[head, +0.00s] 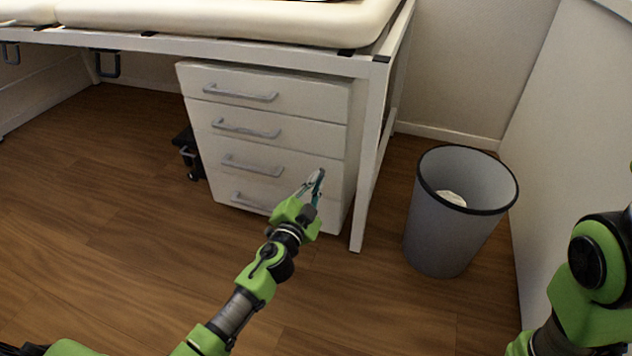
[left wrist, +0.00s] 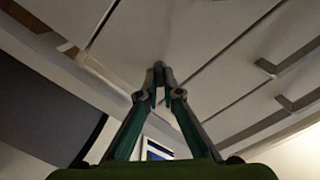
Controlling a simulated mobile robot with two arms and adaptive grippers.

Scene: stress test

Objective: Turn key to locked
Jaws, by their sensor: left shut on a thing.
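A white drawer cabinet (head: 315,97) with several drawers and grey bar handles stands under the bed frame. It also fills much of the left wrist view (left wrist: 205,45). My left gripper (head: 318,176) reaches to the right side of the cabinet's front, beside the lower drawer handles. In the left wrist view its fingertips (left wrist: 159,72) come together against the cabinet front, near a seam between drawers. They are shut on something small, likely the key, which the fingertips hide. The lock and the key's angle cannot be made out. My right gripper is out of view.
A grey waste bin (head: 435,230) with something white inside stands right of the cabinet. A white bed-frame leg (head: 368,165) rises close to my left gripper's right. A dark object (head: 187,152) is left of the cabinet. The wooden floor in front is clear.

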